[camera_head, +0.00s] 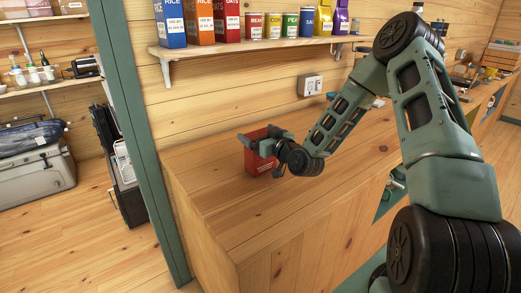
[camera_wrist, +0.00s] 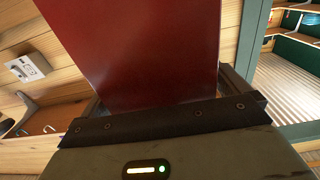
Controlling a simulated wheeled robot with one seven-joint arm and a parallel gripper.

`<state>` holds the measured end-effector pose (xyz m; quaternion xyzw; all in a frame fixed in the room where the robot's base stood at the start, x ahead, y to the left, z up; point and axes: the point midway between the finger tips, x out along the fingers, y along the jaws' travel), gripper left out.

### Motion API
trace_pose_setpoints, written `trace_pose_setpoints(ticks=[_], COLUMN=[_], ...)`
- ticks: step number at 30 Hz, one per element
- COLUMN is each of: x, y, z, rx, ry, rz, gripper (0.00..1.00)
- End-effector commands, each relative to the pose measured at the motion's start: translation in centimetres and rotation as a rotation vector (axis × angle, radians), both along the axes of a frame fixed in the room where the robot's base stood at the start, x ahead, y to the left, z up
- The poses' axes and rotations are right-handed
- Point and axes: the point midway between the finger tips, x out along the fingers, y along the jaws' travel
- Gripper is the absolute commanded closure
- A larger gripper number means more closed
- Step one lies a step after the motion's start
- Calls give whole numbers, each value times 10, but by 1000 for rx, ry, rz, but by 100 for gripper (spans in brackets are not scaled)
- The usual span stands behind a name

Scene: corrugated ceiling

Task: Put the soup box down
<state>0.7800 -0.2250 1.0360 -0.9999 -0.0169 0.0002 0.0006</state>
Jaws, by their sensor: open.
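The soup box, a red box (camera_head: 256,161), is upright at the left end of the wooden counter (camera_head: 215,190), and its base appears to rest on the top. My gripper (camera_head: 262,143) reaches it from the right, at the box's upper part. The jaws are open, with the box still between them. In the wrist view the red box (camera_wrist: 140,50) fills the middle, close in front of the palm. Its lower part and any gap to the fingers are hard to see.
A wall shelf (camera_head: 260,46) above holds several food boxes and cans. A wall outlet (camera_head: 310,85) is behind the counter. A green post (camera_head: 130,130) stands just left of the counter. The counter top in front of the box is clear.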

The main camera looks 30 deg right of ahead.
Motion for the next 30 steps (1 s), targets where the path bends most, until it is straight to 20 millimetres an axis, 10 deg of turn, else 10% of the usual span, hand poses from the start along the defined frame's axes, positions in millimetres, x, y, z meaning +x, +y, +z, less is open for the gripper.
trace_pose_setpoints(ticks=[11,18,30], x=[13,13,14], y=[1,1,0], z=[0,1,9], rx=[-1,-1,-3], ry=[0,-2,-4], rz=[0,0,0], gripper=[0,67,68])
